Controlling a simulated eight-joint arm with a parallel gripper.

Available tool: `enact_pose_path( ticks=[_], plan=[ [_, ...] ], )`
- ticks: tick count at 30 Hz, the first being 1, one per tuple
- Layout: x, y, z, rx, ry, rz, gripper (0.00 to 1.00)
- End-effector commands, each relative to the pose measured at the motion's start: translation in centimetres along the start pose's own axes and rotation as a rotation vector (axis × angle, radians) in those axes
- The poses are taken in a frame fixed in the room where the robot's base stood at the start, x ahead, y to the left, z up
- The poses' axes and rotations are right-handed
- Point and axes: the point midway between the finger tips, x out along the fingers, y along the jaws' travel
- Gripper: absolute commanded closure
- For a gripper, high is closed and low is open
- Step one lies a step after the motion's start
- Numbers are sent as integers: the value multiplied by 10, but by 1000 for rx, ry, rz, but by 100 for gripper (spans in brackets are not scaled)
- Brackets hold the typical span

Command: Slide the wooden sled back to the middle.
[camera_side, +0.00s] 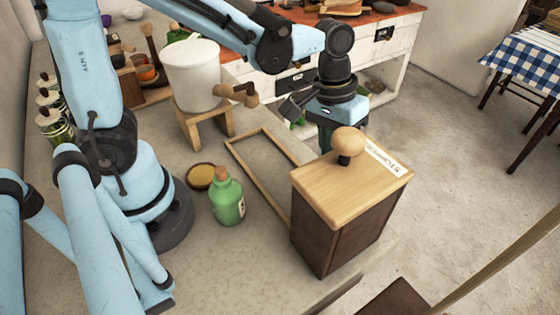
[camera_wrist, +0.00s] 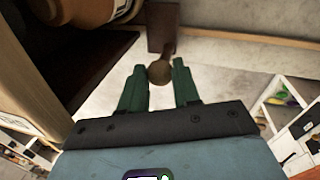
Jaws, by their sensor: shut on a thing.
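My gripper (camera_side: 326,136) hangs behind the lidded wooden box in the side view, and its fingertips are hidden there. In the wrist view its green fingers (camera_wrist: 160,84) are closed around a round brown knob (camera_wrist: 160,72). The knob joins a dark brown wooden piece (camera_wrist: 163,17), which looks like the sled; only part of it shows. I cannot make out the sled in the side view. A thin wooden frame (camera_side: 243,166) lies on the counter, its near right end covered by the box. A pale strip (camera_wrist: 250,38), perhaps a frame rail, runs beside the dark piece.
The tall box (camera_side: 335,225) with a pale lid and round knob stands close in front of my gripper. A green bottle (camera_side: 227,200) and a shallow bowl (camera_side: 200,176) stand left of the frame. A white crock (camera_side: 193,75) sits on a stool behind it. The frame's inside looks clear.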

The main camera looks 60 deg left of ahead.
Motion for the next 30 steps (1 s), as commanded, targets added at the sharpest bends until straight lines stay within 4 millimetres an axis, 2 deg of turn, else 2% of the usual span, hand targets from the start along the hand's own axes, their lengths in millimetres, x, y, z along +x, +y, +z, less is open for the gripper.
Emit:
enact_pose_path(
  ticks=[4,7,18,22,26,30],
  plan=[
    [-1,-2,-1,-1,0,0,100],
    [-3,-13,-4,-6,1,0,100],
    [-18,-89,-20,-9,4,-1,100],
    [-22,-111,-24,-7,4,-1,100],
    [-24,-123,-27,-4,5,-1,100],
    [-25,-126,-27,0,5,0,100]
  ],
)
